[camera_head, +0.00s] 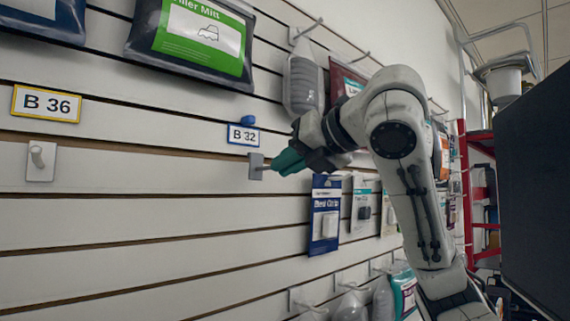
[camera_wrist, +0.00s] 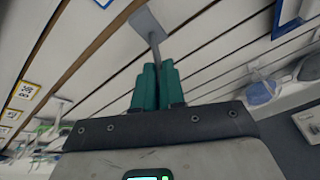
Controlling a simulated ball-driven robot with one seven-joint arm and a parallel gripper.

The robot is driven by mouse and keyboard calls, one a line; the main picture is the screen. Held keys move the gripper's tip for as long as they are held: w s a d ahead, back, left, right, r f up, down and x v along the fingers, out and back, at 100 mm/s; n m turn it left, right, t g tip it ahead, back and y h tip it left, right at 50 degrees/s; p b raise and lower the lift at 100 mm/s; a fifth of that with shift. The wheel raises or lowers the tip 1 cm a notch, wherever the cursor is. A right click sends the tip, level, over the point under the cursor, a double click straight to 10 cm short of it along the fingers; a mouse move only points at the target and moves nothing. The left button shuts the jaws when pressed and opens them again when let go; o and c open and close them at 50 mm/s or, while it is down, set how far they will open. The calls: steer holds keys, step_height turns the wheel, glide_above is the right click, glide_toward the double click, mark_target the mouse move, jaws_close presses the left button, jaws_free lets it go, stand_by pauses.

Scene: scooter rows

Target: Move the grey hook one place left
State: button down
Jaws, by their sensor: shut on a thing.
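The grey hook (camera_head: 256,166) has a small square plate and a prong, and is at the slatted wall just below the B 32 label (camera_head: 243,135). My gripper (camera_head: 279,165) has green fingers, shut on the hook's prong from the right. In the wrist view the hook's plate (camera_wrist: 146,22) lies against or close to the slats, with its prong running between my fingertips (camera_wrist: 158,68). I cannot tell whether the plate is seated in a groove.
A white hook (camera_head: 40,160) is on the wall at left, below the B 36 label (camera_head: 46,103). A green-labelled mitt pack (camera_head: 205,38) hangs above. A blue pack (camera_head: 325,215) hangs below right of my gripper. The slats between the two labels are bare.

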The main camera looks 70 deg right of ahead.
steer(key=shift+s+a+r, duration=0.1)
steer(key=shift+s+a, duration=0.2)
steer(key=shift+s, duration=0.35)
steer(key=shift+s+a, duration=0.3)
steer(key=shift+s, duration=0.3)
stand_by(0.3)
steer(key=shift+w+a, duration=0.45)
steer(key=shift+a, duration=0.45)
steer(key=shift+w+a, duration=0.4)
steer(key=shift+a, duration=0.45)
steer(key=shift+w+a, duration=0.45)
steer(key=shift+a, duration=0.45)
steer(key=shift+a, duration=0.1)
steer(key=w+a, duration=0.5)
steer(key=a, duration=0.5)
steer(key=shift+a+f+b, duration=0.15)
steer(key=shift+f+b, duration=0.05)
steer(key=shift+b, duration=0.1)
steer(key=shift+n+p, duration=0.7)
steer(key=shift+n, duration=0.4)
steer(key=shift+w+d, duration=0.55)
steer(key=shift+w, duration=0.3)
steer(key=shift+n+p, duration=0.4)
steer(key=shift+n, duration=0.2)
